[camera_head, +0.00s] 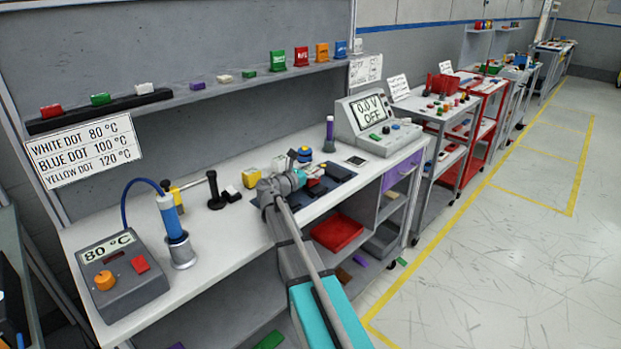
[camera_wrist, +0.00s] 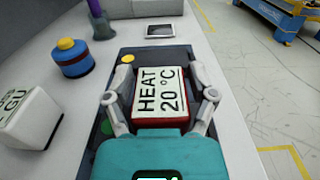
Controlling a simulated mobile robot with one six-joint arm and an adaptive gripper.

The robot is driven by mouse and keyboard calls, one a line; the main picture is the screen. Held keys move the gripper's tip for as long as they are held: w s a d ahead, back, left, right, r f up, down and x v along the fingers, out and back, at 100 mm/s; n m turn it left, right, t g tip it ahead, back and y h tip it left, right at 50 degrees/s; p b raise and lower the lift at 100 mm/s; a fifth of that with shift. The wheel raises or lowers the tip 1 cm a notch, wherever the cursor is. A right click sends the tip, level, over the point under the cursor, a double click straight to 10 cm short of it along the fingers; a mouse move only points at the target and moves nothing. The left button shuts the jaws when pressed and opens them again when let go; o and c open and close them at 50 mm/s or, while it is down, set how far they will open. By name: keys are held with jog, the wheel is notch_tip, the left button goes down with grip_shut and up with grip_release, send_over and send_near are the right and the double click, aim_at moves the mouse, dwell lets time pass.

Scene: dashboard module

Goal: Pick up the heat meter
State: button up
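The heat meter (camera_wrist: 160,92) is a small block with a white top face reading "HEAT 20 °C" and a red body. In the wrist view it lies between the two fingers of my gripper (camera_wrist: 160,78), one at its left side and one at its right. Any gap between the fingertips and its sides is too small to judge, so I cannot tell whether they grip it. In the head view my gripper (camera_head: 299,176) is low over a dark mat (camera_head: 338,176) on the bench, and the heat meter is largely hidden there.
A blue cylinder with a yellow top (camera_wrist: 73,57) and a white labelled block (camera_wrist: 31,119) stand left of the mat. A flat dark-screened device (camera_wrist: 160,31) lies beyond it. The 0.0 V instrument (camera_head: 368,122) is at the bench's far end. The bench's front edge is close on the right.

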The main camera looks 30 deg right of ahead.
aim_at(313, 168)
jog(key=c, duration=0.7)
jog(key=shift+r, duration=0.2)
notch_tip(313, 168, up, 3)
jog(key=p, duration=0.3)
jog(key=shift+f, duration=0.1)
jog(key=s+r+p, duration=0.1)
jog(key=r+p, duration=0.1)
jog(key=s+a+r+p, duration=0.1)
jog(key=s+r+p, duration=0.3)
jog(key=shift+a+r+p, duration=0.25)
jog(key=shift+r+p, duration=0.05)
jog(key=shift+p, duration=0.05)
jog(key=s+a+r+p, duration=0.1)
jog(key=s, duration=0.1)
jog(key=s+r+p, duration=0.1)
jog(key=s, duration=0.2)
jog(key=s+a+r+p, duration=0.1)
jog(key=s, duration=0.2)
jog(key=shift+s+a+r, duration=0.15)
jog(key=shift+s+a, duration=0.05)
jog(key=shift+a, duration=0.1)
